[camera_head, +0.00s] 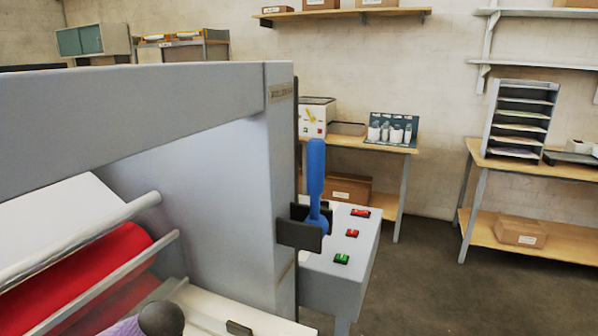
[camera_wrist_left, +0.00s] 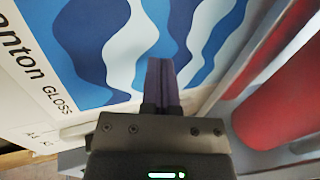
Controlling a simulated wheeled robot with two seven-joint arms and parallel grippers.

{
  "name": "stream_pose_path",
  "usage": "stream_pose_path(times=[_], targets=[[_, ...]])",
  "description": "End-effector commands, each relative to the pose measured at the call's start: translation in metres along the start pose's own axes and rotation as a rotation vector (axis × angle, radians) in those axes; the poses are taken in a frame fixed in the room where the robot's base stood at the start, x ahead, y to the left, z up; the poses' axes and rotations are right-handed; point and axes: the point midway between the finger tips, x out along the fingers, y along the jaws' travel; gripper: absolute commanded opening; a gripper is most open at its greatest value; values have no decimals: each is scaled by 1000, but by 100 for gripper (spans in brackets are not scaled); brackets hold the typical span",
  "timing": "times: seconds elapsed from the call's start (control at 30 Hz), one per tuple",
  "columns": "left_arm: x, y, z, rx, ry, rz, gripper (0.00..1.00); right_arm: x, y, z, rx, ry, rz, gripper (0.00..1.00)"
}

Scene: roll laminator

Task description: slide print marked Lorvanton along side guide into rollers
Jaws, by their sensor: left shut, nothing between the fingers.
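The print (camera_wrist_left: 110,60) fills much of the left wrist view. It has blue and pale wavy bands and a white margin with the partly cut-off lettering "onton" and "GLOSS". My left gripper (camera_wrist_left: 161,65) is shut, with its dark fingers together and nothing between them. Its tips are over or against the print's patterned face; I cannot tell if they touch. A red roller (camera_wrist_left: 280,100) lies to the right of the print in that view, and the red roller also shows at lower left in the head view (camera_head: 95,262). The side guide cannot be made out clearly. My right gripper is not in view.
The grey laminator frame (camera_head: 215,190) blocks much of the head view. A blue lever (camera_head: 316,175) stands on its right side, above a control box (camera_head: 325,285) with red and green buttons. Side tables and shelves stand along the back wall, with open floor before them.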

Motion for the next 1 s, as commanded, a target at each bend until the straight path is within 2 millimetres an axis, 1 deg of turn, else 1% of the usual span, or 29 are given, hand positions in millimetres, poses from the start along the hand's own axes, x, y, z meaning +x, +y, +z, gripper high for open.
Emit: stream_pose_path(times=[0.6,1.0], targets=[[19,7,0,0,0,0,0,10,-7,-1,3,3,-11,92],[17,7,0,1,0,1,0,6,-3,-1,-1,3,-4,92]])
